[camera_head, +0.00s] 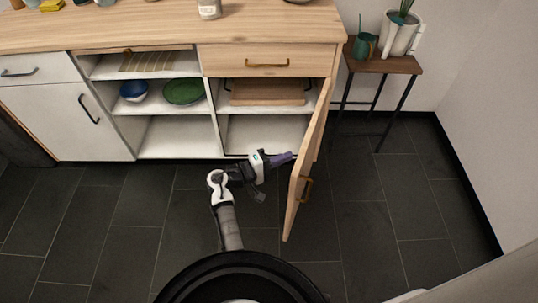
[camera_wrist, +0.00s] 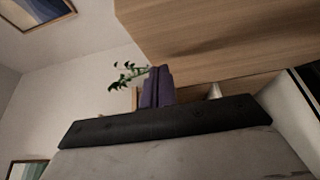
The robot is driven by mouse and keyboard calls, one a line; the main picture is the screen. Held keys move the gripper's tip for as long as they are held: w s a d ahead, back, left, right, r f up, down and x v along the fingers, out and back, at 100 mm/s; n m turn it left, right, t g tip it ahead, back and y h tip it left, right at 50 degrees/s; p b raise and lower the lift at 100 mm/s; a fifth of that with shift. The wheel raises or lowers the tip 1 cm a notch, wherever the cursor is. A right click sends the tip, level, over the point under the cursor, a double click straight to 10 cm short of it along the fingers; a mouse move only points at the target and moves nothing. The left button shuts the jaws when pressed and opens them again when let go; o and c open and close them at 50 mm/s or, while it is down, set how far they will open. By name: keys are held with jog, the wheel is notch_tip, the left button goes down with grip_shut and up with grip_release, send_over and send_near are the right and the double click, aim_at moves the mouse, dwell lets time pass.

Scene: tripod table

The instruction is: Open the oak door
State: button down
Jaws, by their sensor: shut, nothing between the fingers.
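The oak door (camera_head: 308,160) stands swung wide out from the cabinet front, hinged at its right side. Its brass handle (camera_head: 307,189) is on the face turned to the right. My gripper (camera_head: 283,159) is shut and empty, on the inner side of the door, with its purple fingers pointing right toward the door panel. I cannot tell whether the fingertips touch it. In the wrist view the purple fingers (camera_wrist: 157,88) are together, with a large wooden surface (camera_wrist: 215,35) above and to the right of them.
The open cabinet holds a wooden board (camera_head: 268,92), a green bowl (camera_head: 183,91) and a blue bowl (camera_head: 134,90). A drawer with a brass pull (camera_head: 267,65) is above the opening. A small plant stand (camera_head: 384,62) stands right of the cabinet. Dark floor tiles (camera_head: 365,215) right of the door are clear.

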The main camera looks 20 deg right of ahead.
jog(key=shift+s+d, duration=0.35)
jog(key=shift+d, duration=0.1)
